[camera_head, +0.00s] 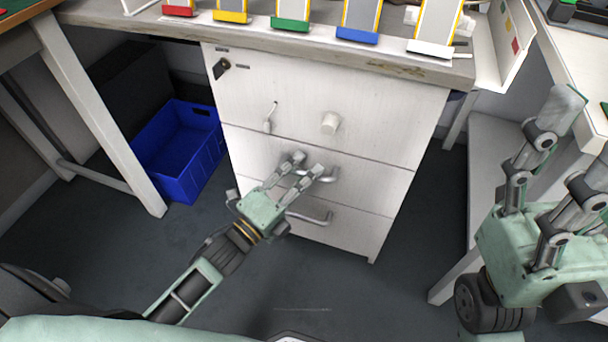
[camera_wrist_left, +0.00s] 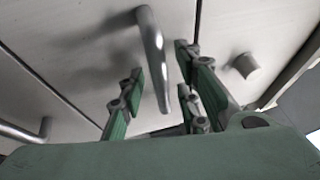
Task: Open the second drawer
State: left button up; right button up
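A white drawer cabinet (camera_head: 375,110) stands under the worktop. Its second drawer (camera_head: 245,155) looks closed and has a curved metal handle (camera_head: 330,178). My left gripper (camera_head: 305,164) is at this handle. In the left wrist view, the handle (camera_wrist_left: 152,45) runs between the parted green-padded fingers (camera_wrist_left: 163,75), with gaps visible beside it.
The drawer below has a similar handle (camera_head: 312,217). A blue crate (camera_head: 180,150) stands on the floor at left. Floor before the cabinet looks clear.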

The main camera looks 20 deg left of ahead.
pick_arm(q)
grip_shut()
dwell(0.3)
dwell(0.4)
